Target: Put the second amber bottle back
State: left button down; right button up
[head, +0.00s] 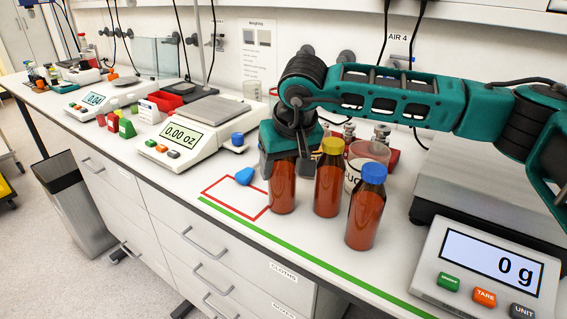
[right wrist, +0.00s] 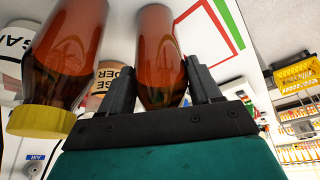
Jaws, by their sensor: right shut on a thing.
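Three amber bottles stand in a row at the counter's front. My right gripper (head: 284,155) is shut around the upper part of the leftmost amber bottle (head: 282,190), whose top it hides. This bottle is upright at the right edge of the red outline (head: 222,206); I cannot tell whether its base touches the counter. In the right wrist view the held bottle (right wrist: 158,60) is between the two fingers (right wrist: 160,95). The yellow-capped amber bottle (head: 328,182) stands just right of it and also shows in the right wrist view (right wrist: 68,55). The blue-capped amber bottle (head: 366,212) is further right. My left gripper is out of view.
A blue object (head: 244,176) lies by the red outline, with a green line (head: 290,246) along the front. A white jar (head: 352,172) stands behind the bottles. Scales flank them: one reading 0.00 oz (head: 182,134) at left, one reading 0 g (head: 490,262) at right.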

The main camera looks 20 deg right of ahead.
jog(key=shift+f, duration=0.1)
jog(key=o, duration=1.4)
jog(key=shift+r, duration=0.45)
jog(key=v, duration=1.1)
jog(key=shift+s+r, duration=0.15)
jog(key=shift+r, duration=0.05)
